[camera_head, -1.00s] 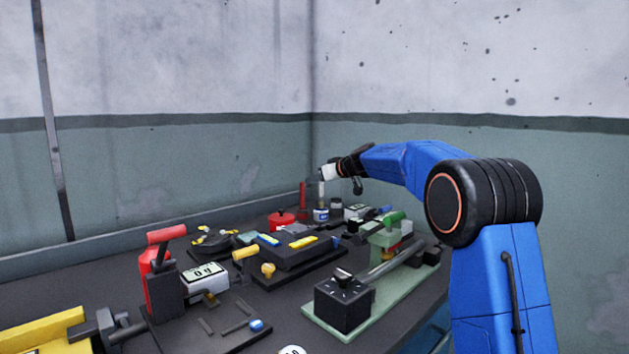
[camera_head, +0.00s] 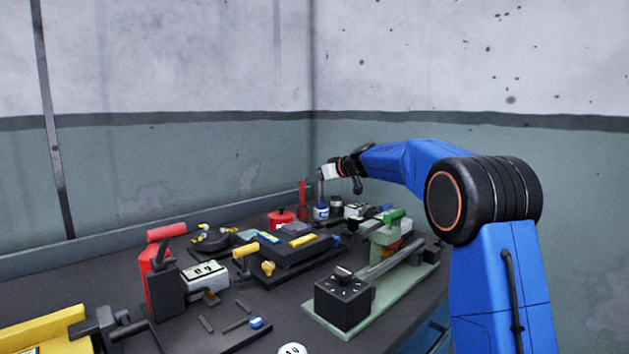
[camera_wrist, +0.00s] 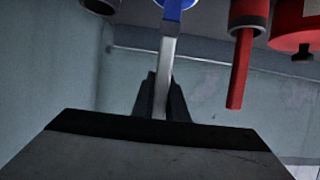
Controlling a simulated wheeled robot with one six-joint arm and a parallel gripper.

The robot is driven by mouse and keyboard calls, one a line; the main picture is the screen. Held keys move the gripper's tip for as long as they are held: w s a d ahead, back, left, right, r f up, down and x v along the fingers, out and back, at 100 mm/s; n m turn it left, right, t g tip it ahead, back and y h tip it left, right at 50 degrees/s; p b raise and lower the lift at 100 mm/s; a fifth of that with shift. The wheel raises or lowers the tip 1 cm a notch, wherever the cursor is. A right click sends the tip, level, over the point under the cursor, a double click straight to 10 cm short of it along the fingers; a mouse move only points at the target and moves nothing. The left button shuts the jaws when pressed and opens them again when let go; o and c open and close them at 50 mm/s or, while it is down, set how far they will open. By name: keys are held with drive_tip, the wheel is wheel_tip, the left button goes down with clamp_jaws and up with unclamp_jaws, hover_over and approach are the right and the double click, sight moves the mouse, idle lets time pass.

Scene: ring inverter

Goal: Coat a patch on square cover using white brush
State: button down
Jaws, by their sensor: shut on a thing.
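My gripper (camera_head: 321,178) is at the far end of the bench, above a small blue-and-white jar (camera_head: 321,211). In the wrist view its dark fingers (camera_wrist: 161,98) are shut on a pale, flat handle, the white brush (camera_wrist: 166,65). The handle runs from the fingers to the blue jar top (camera_wrist: 176,8); its other end is hidden there, so it appears to stand in the jar. I cannot tell for sure which part is the square cover; a dark block with yellow strips (camera_head: 285,254) lies mid-bench.
A red handle (camera_wrist: 238,75) stands close beside the held brush, with a red pot (camera_head: 281,219) nearby. A grey canister (camera_head: 336,206) is right of the jar. A green fixture with a black dial box (camera_head: 343,303) stands front right.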

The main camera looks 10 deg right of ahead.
wheel_tip(320, 180, up, 7)
idle(1.0)
drive_tip(key=shift+f, duration=0.1)
idle(0.4)
wheel_tip(320, 180, down, 7)
idle(0.5)
wheel_tip(320, 180, up, 7)
wheel_tip(320, 180, down, 7)
wheel_tip(320, 180, up, 7)
drive_tip(key=w+d, duration=0.4)
drive_tip(key=d, duration=0.2)
drive_tip(key=shift+w+f, duration=0.25)
idle(1.1)
